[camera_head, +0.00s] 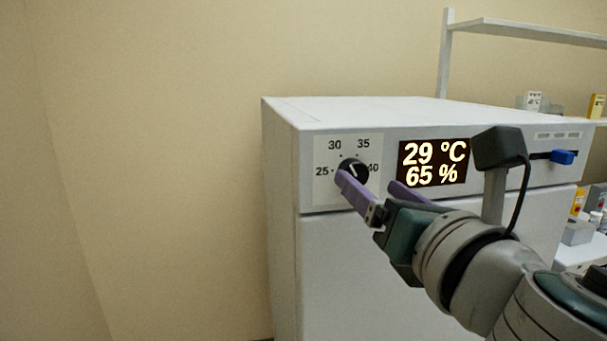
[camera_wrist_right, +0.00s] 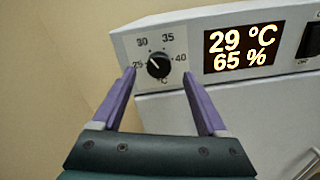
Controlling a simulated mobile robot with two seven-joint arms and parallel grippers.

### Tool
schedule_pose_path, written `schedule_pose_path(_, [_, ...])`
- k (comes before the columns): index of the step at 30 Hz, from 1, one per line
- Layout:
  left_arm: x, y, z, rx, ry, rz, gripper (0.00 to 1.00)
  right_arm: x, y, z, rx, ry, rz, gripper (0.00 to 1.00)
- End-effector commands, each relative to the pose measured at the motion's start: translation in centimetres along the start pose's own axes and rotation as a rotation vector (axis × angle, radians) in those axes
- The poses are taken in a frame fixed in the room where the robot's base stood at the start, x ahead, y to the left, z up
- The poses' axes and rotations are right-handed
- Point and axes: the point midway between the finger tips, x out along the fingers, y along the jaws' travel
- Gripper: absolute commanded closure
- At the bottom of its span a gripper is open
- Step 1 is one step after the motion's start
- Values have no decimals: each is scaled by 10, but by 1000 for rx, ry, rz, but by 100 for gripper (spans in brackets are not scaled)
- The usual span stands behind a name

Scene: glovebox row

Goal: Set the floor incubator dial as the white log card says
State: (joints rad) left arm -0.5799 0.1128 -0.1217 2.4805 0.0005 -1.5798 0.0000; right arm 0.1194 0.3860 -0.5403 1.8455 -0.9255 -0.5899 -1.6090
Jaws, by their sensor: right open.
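The floor incubator (camera_head: 283,190) is a white cabinet with a dial plate and a lit display (camera_head: 434,163) reading 29 °C and 65 %. Its black dial (camera_head: 354,170) sits among the marks 25, 30, 35 and 40; in the right wrist view the dial (camera_wrist_right: 159,65) has its white pointer line toward the upper left, between 25 and 30. My right gripper (camera_head: 368,178) is open, with purple fingers in front of the panel. In the right wrist view its fingertips (camera_wrist_right: 159,73) lie either side of the dial, apart from it. The white log card is not clearly identifiable. My left gripper is out of view.
A white shelf (camera_head: 530,29) with small boxes, including a yellow one (camera_head: 596,106), stands behind at right. More bottles and boxes are at the right edge. The left side shows bare wall.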

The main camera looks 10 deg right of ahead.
Motion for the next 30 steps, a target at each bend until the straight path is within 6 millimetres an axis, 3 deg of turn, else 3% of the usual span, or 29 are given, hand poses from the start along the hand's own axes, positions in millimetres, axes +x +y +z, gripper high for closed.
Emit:
schedule_pose_path(3, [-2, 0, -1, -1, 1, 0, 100, 22, 0, 1, 3, -2, -1, 24])
schedule_pose_path(9, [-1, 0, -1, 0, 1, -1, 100, 44, 0, 0, 3, 0, -2, 24])
schedule_pose_path(20, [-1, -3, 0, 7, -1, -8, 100, 50, 0, 0, 4, 1, 0, 24])
schedule_pose_path(30, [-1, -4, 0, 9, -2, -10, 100, 50, 0, 0, 4, 1, -1, 60])
